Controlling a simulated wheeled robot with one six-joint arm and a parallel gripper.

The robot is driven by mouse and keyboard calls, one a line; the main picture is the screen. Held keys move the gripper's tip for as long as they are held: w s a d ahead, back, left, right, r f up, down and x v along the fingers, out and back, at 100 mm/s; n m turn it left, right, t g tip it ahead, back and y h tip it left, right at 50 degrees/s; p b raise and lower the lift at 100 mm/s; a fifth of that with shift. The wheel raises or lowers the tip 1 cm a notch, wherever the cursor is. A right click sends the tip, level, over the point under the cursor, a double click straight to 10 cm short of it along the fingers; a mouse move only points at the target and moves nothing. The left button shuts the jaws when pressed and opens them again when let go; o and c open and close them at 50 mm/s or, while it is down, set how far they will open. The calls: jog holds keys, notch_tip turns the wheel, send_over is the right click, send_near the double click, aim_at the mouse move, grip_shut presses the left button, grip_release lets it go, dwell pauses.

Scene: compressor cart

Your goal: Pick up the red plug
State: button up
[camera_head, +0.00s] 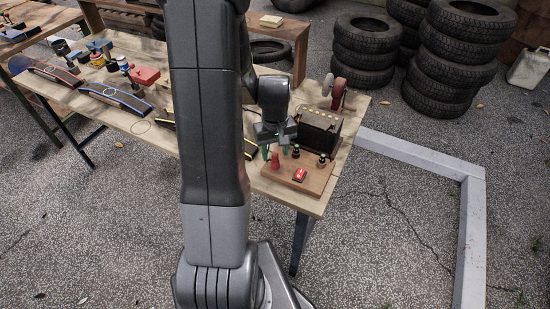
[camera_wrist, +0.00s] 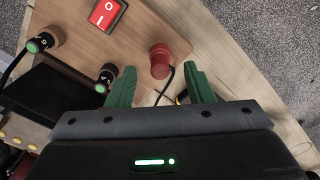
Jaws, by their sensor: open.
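The red plug (camera_head: 275,160) stands on a wooden board (camera_head: 312,182) at the near right end of the workbench. In the wrist view the red plug (camera_wrist: 160,58) shows its round top, with a dark cable beside it. My gripper (camera_head: 275,149) is over the board, close to the plug. In the wrist view my gripper (camera_wrist: 160,76) is open, with one green finger on each side. The plug lies just past the fingertips, roughly centred in the gap, and no contact shows. Its height relative to the fingertips is unclear.
A red rocker switch (camera_wrist: 107,15) and two black green-topped plugs or knobs (camera_wrist: 107,74) (camera_wrist: 40,42) share the board. A dark box (camera_head: 319,130) stands behind. Curved parts (camera_head: 116,98) lie on the bench's left. Tire stacks (camera_head: 455,55) stand on the ground.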

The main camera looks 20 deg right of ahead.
jog(key=shift+f, duration=1.15)
jog(key=shift+c, duration=0.4)
grip_shut()
jog(key=shift+r, duration=0.1)
